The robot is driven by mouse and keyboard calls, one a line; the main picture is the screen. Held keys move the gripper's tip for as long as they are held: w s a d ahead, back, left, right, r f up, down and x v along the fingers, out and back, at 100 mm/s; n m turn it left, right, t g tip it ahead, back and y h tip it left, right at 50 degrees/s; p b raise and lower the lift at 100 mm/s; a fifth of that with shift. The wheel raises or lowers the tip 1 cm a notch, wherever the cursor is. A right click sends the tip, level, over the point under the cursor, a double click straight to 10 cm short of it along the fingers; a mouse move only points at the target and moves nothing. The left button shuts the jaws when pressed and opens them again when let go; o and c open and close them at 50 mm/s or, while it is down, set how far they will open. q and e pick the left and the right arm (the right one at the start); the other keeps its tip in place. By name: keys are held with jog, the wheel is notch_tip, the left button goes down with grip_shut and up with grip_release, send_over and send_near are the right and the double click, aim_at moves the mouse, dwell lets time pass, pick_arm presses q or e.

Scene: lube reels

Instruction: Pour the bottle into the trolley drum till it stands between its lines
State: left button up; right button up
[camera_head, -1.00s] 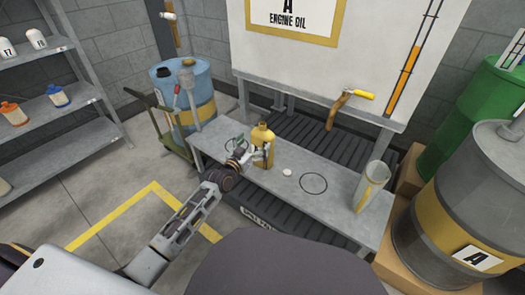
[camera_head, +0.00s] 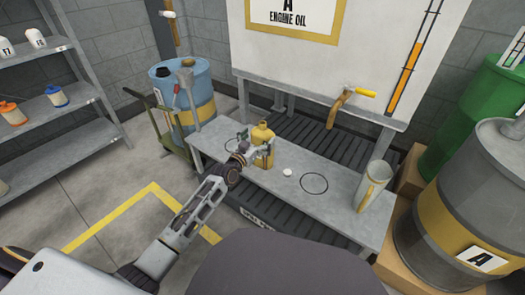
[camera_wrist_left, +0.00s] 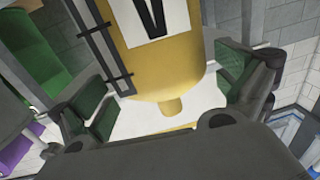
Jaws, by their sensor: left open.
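The yellow bottle (camera_head: 263,133) stands upright on the grey bench, near its left end. My left gripper (camera_head: 262,154) is at the bottle's side, low on its body. In the left wrist view the bottle (camera_wrist_left: 165,72), with its label upside down, lies between the open green-padded fingers, with a gap visible on the right. The trolley drum (camera_head: 187,95) is blue with a yellow band and stands on a green trolley (camera_head: 180,143) behind the bench's left end. My right gripper is not in view.
The bench (camera_head: 240,178) carries a small white cap (camera_head: 287,173), drawn circles and a clear jug (camera_head: 373,185) at its right end. A tap (camera_head: 340,105) hangs over the back. Grey (camera_head: 480,190) and green drums stand right, shelves (camera_head: 70,115) left.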

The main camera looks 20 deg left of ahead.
pick_arm(q)
jog(key=shift+b+x, duration=0.6)
jog(key=shift+x, duration=0.8)
jog(key=c, duration=1.6)
jog(key=shift+r, duration=0.1)
